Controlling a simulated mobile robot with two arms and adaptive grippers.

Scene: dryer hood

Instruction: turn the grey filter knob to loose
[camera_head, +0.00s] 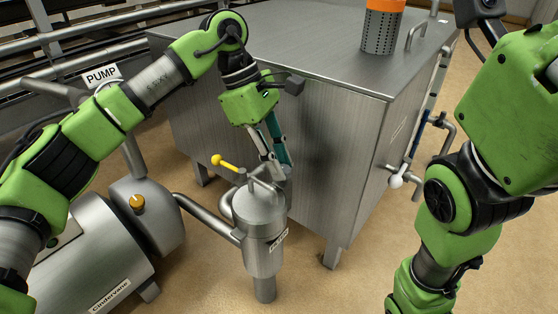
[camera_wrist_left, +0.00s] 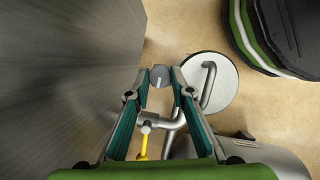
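The grey filter knob (camera_wrist_left: 159,77) shows in the left wrist view as a small round knob with a pale line on its face. It lies between my left gripper's two fingertips (camera_wrist_left: 161,74), with a narrow gap visible on each side. Whether the fingers are level with it I cannot tell. In the head view my left gripper (camera_head: 275,162) points down just behind the top of the steel filter housing (camera_head: 262,222), and the knob is hidden there. The filter's lid with its bent handle (camera_wrist_left: 215,82) is right of the fingers. My right gripper is out of view.
A yellow-handled lever (camera_head: 223,162) sticks out left of the filter top. A large steel tank (camera_head: 310,130) stands close behind my left gripper. A pump (camera_head: 95,250) with an orange knob (camera_head: 137,202) is at left. Open floor lies at front right.

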